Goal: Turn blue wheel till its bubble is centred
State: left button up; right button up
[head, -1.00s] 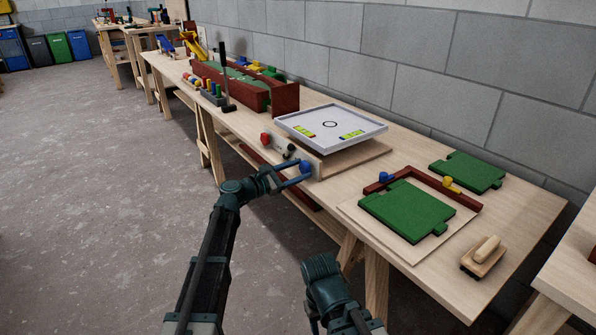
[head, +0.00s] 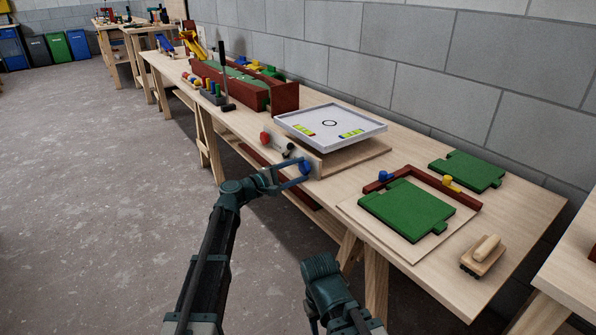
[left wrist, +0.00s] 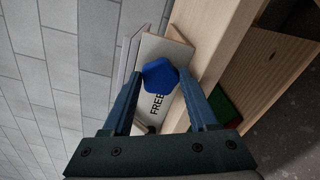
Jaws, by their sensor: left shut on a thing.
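The blue wheel (head: 305,169) sits on the front panel of a white tilting tray (head: 350,119). It also shows in the left wrist view (left wrist: 160,77) as a blue many-sided knob. My left gripper (head: 303,172) is shut on it, one finger on each side; in the left wrist view the fingers (left wrist: 163,92) flank it. Two yellow-green level vials lie on the tray, a left one (head: 304,130) and a right one (head: 351,133), near a black ring mark. Their bubbles are too small to place. My right arm shows at the bottom, but its gripper is hidden.
A red wheel (head: 265,138) and a dark knob (head: 290,149) are on the same panel, left of the blue wheel. A green board (head: 407,209) with red battens lies to the right, near a wooden-handled brush (head: 483,255). A long red trough (head: 220,86) stands behind.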

pick_arm(q)
jog(key=shift+m, duration=0.4)
jog(key=o, duration=1.4)
jog(key=shift+s, duration=0.1)
jog(key=shift+c, duration=0.2)
